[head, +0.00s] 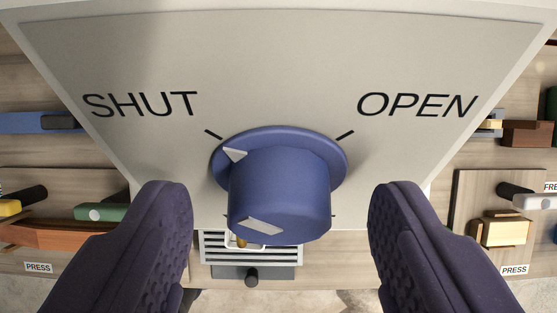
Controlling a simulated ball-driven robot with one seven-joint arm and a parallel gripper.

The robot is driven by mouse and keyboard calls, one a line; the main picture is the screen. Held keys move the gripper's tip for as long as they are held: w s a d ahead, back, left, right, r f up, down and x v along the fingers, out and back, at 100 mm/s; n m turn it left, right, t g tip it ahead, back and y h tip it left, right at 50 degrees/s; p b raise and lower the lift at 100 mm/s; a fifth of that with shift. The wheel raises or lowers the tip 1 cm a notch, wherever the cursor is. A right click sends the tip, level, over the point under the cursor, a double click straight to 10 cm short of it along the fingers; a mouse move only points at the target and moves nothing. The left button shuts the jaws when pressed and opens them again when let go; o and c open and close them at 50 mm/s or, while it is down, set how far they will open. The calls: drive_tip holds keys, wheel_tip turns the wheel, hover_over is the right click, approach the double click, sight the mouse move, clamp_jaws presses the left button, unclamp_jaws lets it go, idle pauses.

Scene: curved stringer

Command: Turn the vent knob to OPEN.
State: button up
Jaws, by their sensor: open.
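The vent knob (280,185) is blue and round, standing out from a pale panel (280,60). White marks on its flange and its front face lie to the upper left and lower left, on the side of the SHUT label (140,104). The OPEN label (417,105) is at the upper right, with a black tick between it and the knob. My gripper (281,205) is open, with one dark padded finger on each side of the knob. A gap shows between each finger and the knob, and nothing is held.
Behind and below the panel is a wooden surface with a slatted grille (250,250). At the left are a green-handled item (102,212) and a PRESS label (38,267). At the right are a wooden block (503,233) and another PRESS label (514,270).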

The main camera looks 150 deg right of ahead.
drive_tip(key=shift+w+f, duration=0.1)
drive_tip(key=shift+f, duration=0.3)
drive_tip(key=c, duration=1.1)
drive_tip(key=shift+o, duration=0.2)
